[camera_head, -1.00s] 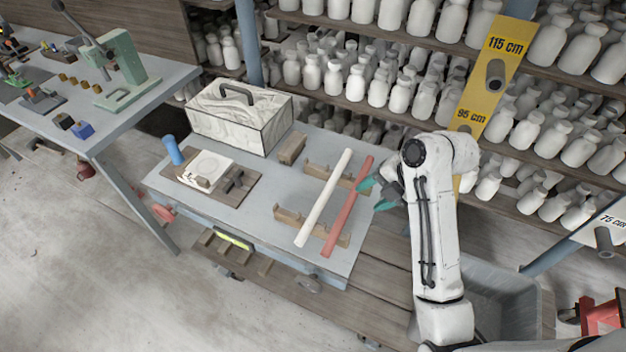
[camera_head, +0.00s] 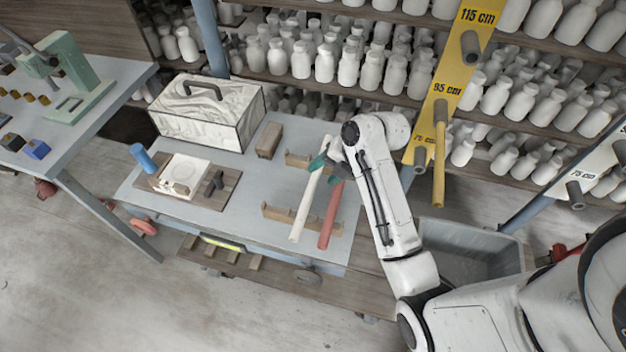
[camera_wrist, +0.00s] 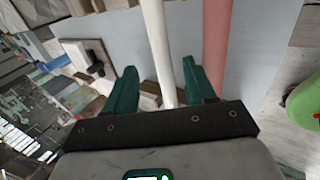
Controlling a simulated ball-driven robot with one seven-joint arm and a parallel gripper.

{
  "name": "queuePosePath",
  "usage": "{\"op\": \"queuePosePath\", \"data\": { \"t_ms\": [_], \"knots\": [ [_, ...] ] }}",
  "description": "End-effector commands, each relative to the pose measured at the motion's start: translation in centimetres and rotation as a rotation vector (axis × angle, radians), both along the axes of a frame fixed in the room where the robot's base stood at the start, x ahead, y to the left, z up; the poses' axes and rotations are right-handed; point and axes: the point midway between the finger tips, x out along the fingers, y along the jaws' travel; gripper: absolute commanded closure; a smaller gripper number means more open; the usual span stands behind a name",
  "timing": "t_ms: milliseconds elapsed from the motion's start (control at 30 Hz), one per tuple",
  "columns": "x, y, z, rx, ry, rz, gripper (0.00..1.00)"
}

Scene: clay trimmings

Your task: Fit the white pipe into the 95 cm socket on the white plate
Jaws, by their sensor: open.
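The white pipe (camera_head: 301,210) lies on notched wooden rests (camera_head: 275,214) on the grey-blue table. My gripper (camera_head: 324,163) is over its far part. In the wrist view my gripper (camera_wrist: 159,66) is open, with teal fingers on either side of the white pipe (camera_wrist: 155,35); contact cannot be told. The white plate (camera_head: 604,162) is at the right edge, partly cut off. Its 75 cm label is readable, with a grey socket (camera_head: 575,195) below. A higher grey socket (camera_head: 620,151) shows at the edge; its label is out of view.
A red pipe (camera_head: 328,222) lies close beside the white one. A yellow plate (camera_head: 424,118) has a yellow pipe (camera_head: 438,175) sticking out by its 95 cm label. Shelves of white bottles stand behind. A marbled box (camera_head: 205,125) and a grey bin (camera_head: 470,262) are nearby.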

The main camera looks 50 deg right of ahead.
Motion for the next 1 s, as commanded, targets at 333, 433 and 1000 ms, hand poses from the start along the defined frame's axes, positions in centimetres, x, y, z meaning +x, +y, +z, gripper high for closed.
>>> {"op": "queuePosePath", "data": {
  "t_ms": [333, 433, 1000],
  "knots": [
    [1.6, 0.7, -3.1, 0.001, 0.000, 0.000, 0.45],
    [1.6, 0.7, -3.1, 0.001, 0.000, -0.001, 0.45],
    [1.6, 0.7, -3.1, 0.001, 0.000, -0.001, 0.91]
  ]
}}
